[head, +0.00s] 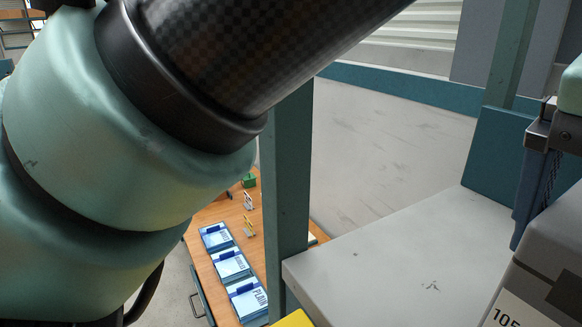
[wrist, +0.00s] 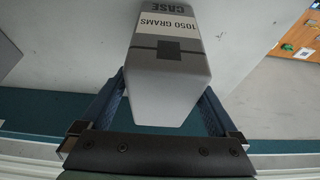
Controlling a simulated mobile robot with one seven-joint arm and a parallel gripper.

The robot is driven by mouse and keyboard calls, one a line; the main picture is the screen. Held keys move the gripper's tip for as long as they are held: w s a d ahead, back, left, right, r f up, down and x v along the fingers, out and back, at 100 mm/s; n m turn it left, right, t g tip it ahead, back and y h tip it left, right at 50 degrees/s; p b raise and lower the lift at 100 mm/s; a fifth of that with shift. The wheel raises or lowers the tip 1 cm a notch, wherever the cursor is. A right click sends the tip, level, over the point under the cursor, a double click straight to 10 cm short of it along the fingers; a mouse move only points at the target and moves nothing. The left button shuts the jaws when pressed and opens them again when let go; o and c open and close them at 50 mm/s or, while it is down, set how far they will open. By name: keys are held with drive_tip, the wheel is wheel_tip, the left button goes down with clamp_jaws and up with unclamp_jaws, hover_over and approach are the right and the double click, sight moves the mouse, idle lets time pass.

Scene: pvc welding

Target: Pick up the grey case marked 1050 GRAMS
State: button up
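The grey case (wrist: 168,82), with a white label reading 1050 GRAMS and CASE and a dark square patch, lies between the two blue fingers of my gripper (wrist: 165,92) in the wrist view. The fingers are spread wide, one on each side of the case's rounded near end. Gaps show beside that end; contact at the fingertips is hard to judge. In the head view, the case (head: 550,265) is cut off at the lower right, with part of its label showing. One blue finger of my gripper (head: 534,195) shows just above and beside it.
A pale grey shelf (head: 400,255) with a teal upright (head: 286,190) and a teal end panel (head: 497,150) surrounds the case. Below is a wooden table (head: 240,215) with several blue-and-white labelled items. A yellow object (head: 293,319) shows at the bottom edge.

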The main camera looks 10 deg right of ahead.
drive_tip(key=shift+w+d+f, duration=0.1)
drive_tip(key=shift+w+d, duration=0.05)
drive_tip(key=shift+w, duration=0.05)
drive_tip(key=c, duration=0.7)
clamp_jaws()
